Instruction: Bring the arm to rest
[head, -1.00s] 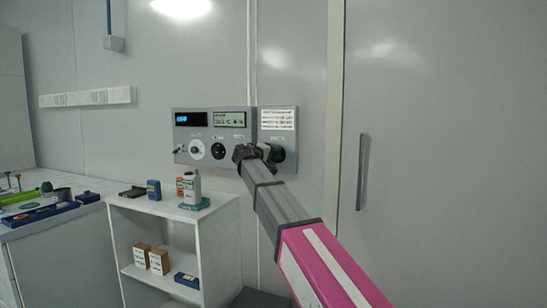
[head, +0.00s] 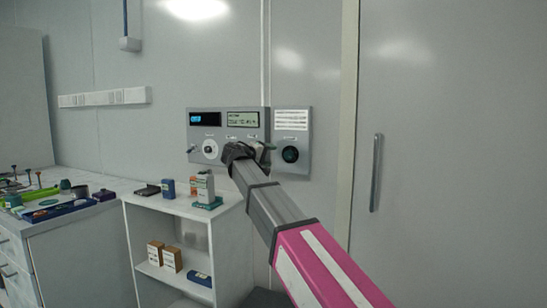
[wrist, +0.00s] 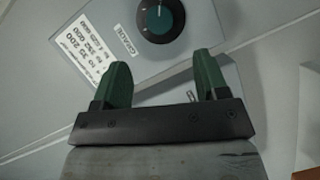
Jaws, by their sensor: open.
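My gripper (head: 262,152) is at the end of my grey and magenta arm, in front of the wall control panel (head: 200,129). In the wrist view my gripper (wrist: 162,75) shows two green fingers spread apart with nothing between them. A dark round knob with a teal face (head: 290,154) is on the panel's right part, just right of my gripper. It also shows in the wrist view as the teal-faced knob (wrist: 160,18), beyond the fingertips and apart from them. My gripper hides part of the panel's lower middle.
A white shelf unit (head: 138,240) stands below and left of the panel, with bottles and boxes on it. A cluttered bench (head: 75,230) is at the far left. A door handle (head: 376,172) sticks out at right. The wall between panel and door is bare.

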